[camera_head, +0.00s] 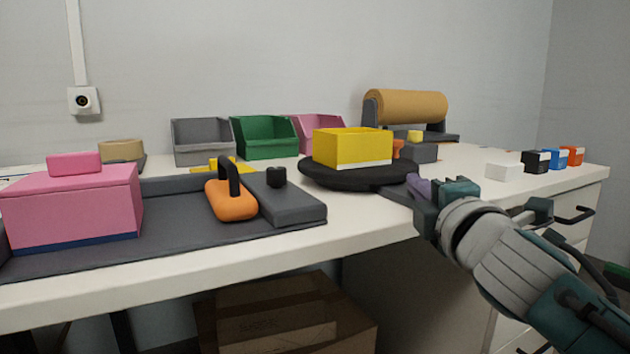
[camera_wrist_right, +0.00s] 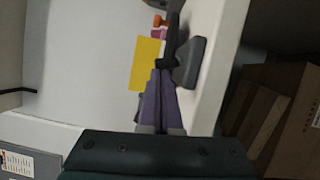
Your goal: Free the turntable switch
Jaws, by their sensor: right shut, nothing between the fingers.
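The turntable is a black round disc (camera_head: 345,179) on the white table, with a yellow box (camera_head: 357,148) standing on it. The yellow box also shows in the right wrist view (camera_wrist_right: 145,64). Left of the disc lies a dark grey block (camera_head: 296,205) with a black knob (camera_head: 276,177); I cannot tell whether this is the turntable switch. My right gripper (camera_head: 414,188) is at the disc's right front edge, close to it; contact is unclear. Its purple fingers (camera_wrist_right: 160,88) are shut and empty. My left gripper is out of view.
An orange tool (camera_head: 231,206) with a black handle and a pink box (camera_head: 72,205) are on the left. Grey (camera_head: 202,143) and green bins (camera_head: 265,138) and a brown roll (camera_head: 405,106) stand behind. Small boxes (camera_head: 537,162) sit at right. A carton (camera_head: 285,315) is below the table.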

